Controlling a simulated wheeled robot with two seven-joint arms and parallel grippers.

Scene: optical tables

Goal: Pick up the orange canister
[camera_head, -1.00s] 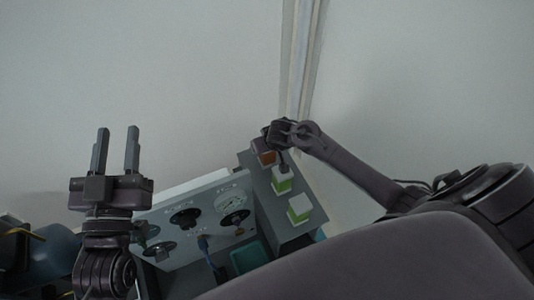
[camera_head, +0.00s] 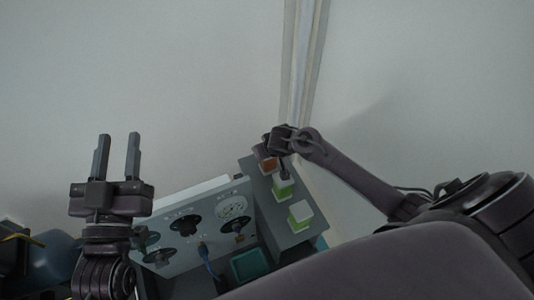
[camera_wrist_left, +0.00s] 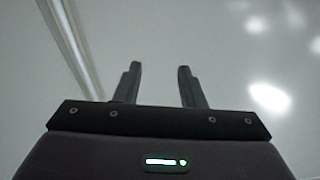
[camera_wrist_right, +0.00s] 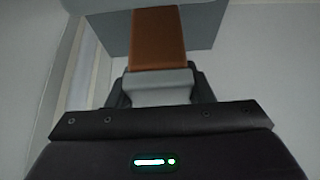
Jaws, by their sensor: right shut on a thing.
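The orange canister (camera_head: 269,164) is at the far end of a grey shelf top in the head view, partly hidden by my right gripper (camera_head: 273,153). In the right wrist view, the orange body (camera_wrist_right: 157,38) lies beyond a pale grey cap (camera_wrist_right: 158,86), which sits between the fingers of my right gripper (camera_wrist_right: 160,92). The right gripper is shut on this cap. I cannot tell whether the canister touches the shelf. My left gripper (camera_head: 117,156) is open and empty, raised at the left; its parted fingers also show in the left wrist view (camera_wrist_left: 157,85).
Two green canisters with white tops, a nearer one (camera_head: 301,215) and a middle one (camera_head: 284,187), stand in a row on the grey shelf (camera_head: 277,224). A panel with dials (camera_head: 196,225), a blue cable (camera_head: 207,257) and a teal bin (camera_head: 250,264) are to the left.

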